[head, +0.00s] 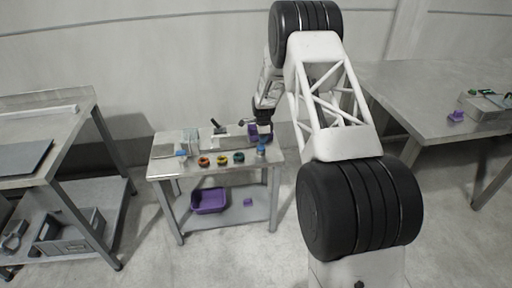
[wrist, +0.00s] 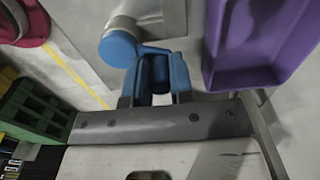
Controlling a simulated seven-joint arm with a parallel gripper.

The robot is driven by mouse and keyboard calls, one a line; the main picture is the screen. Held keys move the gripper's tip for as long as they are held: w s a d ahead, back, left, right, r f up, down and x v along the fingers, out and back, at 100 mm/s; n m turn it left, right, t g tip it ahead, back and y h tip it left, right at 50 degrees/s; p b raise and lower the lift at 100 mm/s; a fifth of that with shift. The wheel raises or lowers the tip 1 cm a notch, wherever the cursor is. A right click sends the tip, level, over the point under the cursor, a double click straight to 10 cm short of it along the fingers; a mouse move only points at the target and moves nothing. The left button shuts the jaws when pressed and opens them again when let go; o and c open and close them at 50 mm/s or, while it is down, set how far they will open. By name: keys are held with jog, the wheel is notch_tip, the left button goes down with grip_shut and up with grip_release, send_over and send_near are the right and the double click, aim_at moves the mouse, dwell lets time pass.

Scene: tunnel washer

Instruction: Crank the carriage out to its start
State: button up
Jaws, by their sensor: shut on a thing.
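In the wrist view, my gripper (wrist: 157,90) has its blue fingers shut on the crank handle (wrist: 160,68), which stands between them. A blue round hub (wrist: 118,47) on a grey shaft sits just beyond, joined to the handle by a short blue arm. A purple trough-like part (wrist: 250,80), possibly the carriage, lies to the right, apart from the fingers. In the head view, my gripper (head: 264,142) is at the right end of the small middle table, near a small purple part (head: 253,133). My arm hides some of that end, and the fingers are too small to make out there.
The small table (head: 165,170) carries orange (head: 204,161), yellow (head: 222,160) and green (head: 239,157) rings along its front. A purple bin (head: 209,201) sits on its lower shelf. Larger benches stand left (head: 75,125) and right (head: 400,90). The wrist view shows a green slatted object (wrist: 30,115) at left.

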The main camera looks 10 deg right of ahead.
jog(key=shift+a, duration=1.2)
jog(key=shift+o, duration=0.2)
jog(key=shift+a, duration=0.15)
jog(key=shift+o, duration=0.8)
jog(key=shift+s+a, duration=0.25)
jog(key=shift+a, duration=0.25)
jog(key=shift+o, duration=0.5)
jog(key=shift+s+a, duration=0.25)
jog(key=shift+a, duration=0.05)
jog(key=shift+s+a+f, duration=0.1)
jog(key=shift+s+a, duration=0.1)
jog(key=shift+c, duration=1.4)
